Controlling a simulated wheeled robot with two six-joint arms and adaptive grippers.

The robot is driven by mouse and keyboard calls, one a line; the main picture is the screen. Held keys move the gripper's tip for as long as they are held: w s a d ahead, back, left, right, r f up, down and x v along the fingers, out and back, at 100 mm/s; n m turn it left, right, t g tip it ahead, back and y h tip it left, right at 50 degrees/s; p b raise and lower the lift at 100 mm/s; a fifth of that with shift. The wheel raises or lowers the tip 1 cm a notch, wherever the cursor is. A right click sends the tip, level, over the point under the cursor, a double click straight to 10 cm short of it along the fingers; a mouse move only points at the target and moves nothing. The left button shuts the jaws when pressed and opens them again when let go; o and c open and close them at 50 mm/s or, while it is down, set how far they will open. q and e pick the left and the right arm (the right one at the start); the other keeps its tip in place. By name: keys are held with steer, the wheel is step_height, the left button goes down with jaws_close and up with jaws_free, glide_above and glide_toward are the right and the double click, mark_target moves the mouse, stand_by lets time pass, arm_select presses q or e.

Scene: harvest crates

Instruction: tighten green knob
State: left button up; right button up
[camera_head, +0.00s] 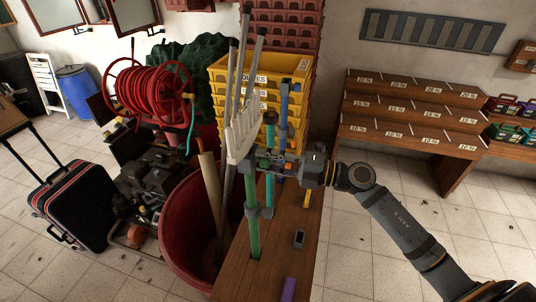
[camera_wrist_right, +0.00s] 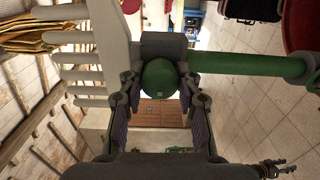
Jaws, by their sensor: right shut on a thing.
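The green knob (camera_wrist_right: 158,77) shows in the right wrist view as a round ball between the two fingers of my right gripper (camera_wrist_right: 157,100). It sits against a dark grey collar (camera_wrist_right: 163,46) on a green pole (camera_wrist_right: 240,64). In the head view my right gripper (camera_head: 268,161) reaches in from the right and is shut at the upper part of the upright green pole (camera_head: 252,222). The knob itself is hidden or too small to make out there. My left gripper does not show in the head view.
The green pole stands on a wooden bench (camera_head: 268,275), near teal (camera_head: 269,185) and blue (camera_head: 283,108) poles. A pale rake head (camera_head: 243,135) is close behind the gripper. A red tub (camera_head: 180,235) stands left, yellow crates (camera_head: 298,72) behind. Floor is clear at right.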

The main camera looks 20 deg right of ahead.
steer(key=shift+m+p, duration=0.3)
steer(key=shift+m, duration=0.2)
steer(key=o, duration=1.2)
step_height(320, 180, up, 10)
steer(key=shift+w+r, duration=0.1)
steer(key=shift+w+d, duration=0.1)
